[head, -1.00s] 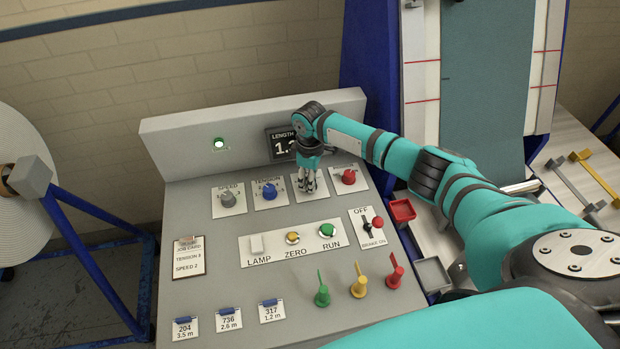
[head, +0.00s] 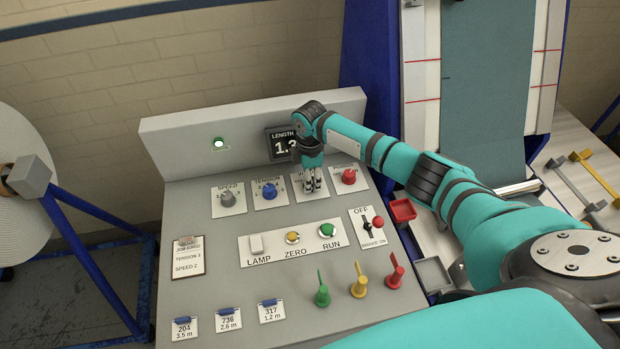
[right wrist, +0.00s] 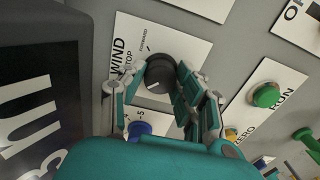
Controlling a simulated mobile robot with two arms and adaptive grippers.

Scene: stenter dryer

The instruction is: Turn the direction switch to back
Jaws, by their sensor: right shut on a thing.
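The direction switch is a dark round knob (right wrist: 158,70) on a white plate marked WIND (right wrist: 190,45), with STOP and what looks like FORWARD printed beside it. In the head view this plate (head: 298,180) is mostly covered by my right gripper (head: 312,187), which points down at it. In the right wrist view, my right gripper's fingers are closed around the knob's sides. A pale pointer line shows on the knob, but I cannot tell which label it marks. My left gripper is not in view.
A blue knob (head: 269,191) and a grey knob (head: 228,199) are to the left, and a red knob (head: 348,177) is close on the right. Below are the lamp, zero and run controls (head: 293,238), a brake lever (head: 367,225) and several coloured levers. The length display (head: 285,143) stands behind.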

